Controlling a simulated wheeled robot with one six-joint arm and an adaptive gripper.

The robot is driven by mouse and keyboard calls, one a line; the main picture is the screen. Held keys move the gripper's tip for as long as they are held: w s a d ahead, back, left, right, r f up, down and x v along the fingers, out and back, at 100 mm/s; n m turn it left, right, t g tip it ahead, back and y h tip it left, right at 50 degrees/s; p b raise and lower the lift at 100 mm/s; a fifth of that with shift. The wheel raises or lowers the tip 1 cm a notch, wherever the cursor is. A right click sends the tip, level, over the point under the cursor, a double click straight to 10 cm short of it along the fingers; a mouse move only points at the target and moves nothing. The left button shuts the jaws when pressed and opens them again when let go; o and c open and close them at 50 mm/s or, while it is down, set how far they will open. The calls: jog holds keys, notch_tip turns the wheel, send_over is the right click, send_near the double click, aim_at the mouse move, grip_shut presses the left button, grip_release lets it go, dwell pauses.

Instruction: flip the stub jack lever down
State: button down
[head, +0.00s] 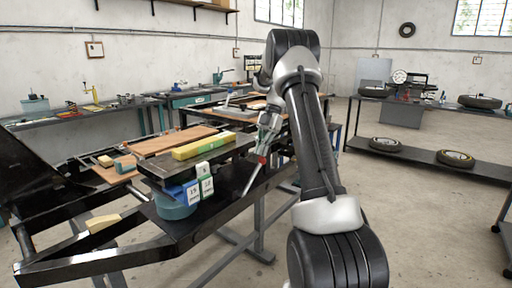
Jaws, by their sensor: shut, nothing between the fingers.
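A thin silver rod (252,180) slants up from the dark bench top (222,218), with a red part at its upper end; it looks like the jack lever, in a raised, tilted position. A squat teal cylinder (178,208) stands to its left under a dark slab and may be the stub jack; I cannot see how rod and cylinder connect. My gripper (264,150) is shut and empty, at the red upper end of the rod. Whether it touches the rod is not clear. My arm hides what lies behind it.
On the dark slab (160,172) lies a yellow block (203,146). Blue- and green-edged number cards (200,188) stand at its front. A wooden board (172,140) lies behind. A yellowish wedge (102,222) sits on the frame at left. Concrete floor is open at right, before the tyre rack (425,156).

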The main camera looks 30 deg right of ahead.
jog(key=w+d+f, duration=0.1)
jog(key=d+f, duration=0.3)
jog(key=shift+w+f+y, duration=0.2)
jog(key=shift+f+y, duration=0.05)
jog(key=shift+y, duration=0.05)
jog(key=shift+r, duration=0.1)
dwell(0.4)
